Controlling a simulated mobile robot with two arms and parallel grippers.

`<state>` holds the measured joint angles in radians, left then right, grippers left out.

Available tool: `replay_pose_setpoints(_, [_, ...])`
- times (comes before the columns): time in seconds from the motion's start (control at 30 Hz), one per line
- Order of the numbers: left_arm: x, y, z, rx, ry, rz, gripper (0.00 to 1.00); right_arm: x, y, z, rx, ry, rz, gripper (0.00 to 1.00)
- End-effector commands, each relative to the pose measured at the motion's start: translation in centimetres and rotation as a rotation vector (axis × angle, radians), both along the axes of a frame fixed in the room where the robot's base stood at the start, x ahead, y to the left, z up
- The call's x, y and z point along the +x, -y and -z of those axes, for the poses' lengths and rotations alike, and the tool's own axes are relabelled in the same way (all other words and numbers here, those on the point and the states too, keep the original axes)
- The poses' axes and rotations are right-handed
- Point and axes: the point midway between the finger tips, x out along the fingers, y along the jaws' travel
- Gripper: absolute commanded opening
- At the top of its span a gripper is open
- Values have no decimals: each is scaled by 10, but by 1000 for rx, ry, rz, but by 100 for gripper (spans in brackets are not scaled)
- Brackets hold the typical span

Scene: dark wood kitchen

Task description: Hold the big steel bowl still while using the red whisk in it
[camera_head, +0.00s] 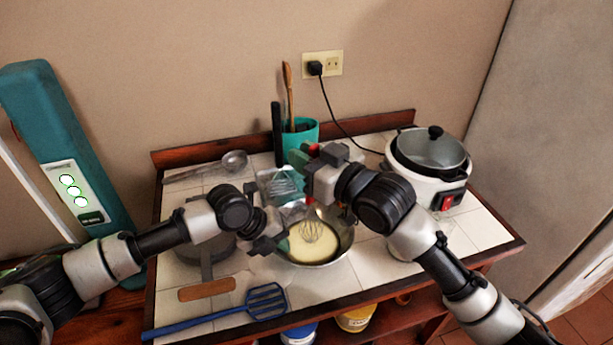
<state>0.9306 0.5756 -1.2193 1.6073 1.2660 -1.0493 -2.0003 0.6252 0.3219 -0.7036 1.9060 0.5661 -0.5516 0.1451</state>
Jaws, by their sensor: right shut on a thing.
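The big steel bowl (346,243) stands on the tiled table top with pale yellow liquid (318,251) in it. The red whisk (312,229) is upright, with its wire loops down in the bowl at the liquid. My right gripper (308,168) is above the bowl's back and shut on the whisk's handle, mostly hiding it; a bit of red shows at the top. My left gripper (275,236) is low at the bowl's left rim. Its fingers overlap the rim in the picture; I cannot tell whether they are closed on it.
A white cooker (427,183) with a glass lid stands at the right, its cord running to the wall socket (322,64). A teal cup (300,137) of utensils stands behind. A blue slotted turner (265,303) and a wooden handle (207,290) lie in front. A ladle (235,162) lies back left.

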Motion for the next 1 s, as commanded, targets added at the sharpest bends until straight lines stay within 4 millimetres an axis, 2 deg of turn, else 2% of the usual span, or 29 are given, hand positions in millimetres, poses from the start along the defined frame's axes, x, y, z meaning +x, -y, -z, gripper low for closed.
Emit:
replay_pose_setpoints(0.47, [0,-1,1,3,-2,0,0,0,0,-1,0,0,0,0])
replay_pose_setpoints(1.0, [0,0,1,3,-2,0,0,0,0,-46,2,3,-1,0])
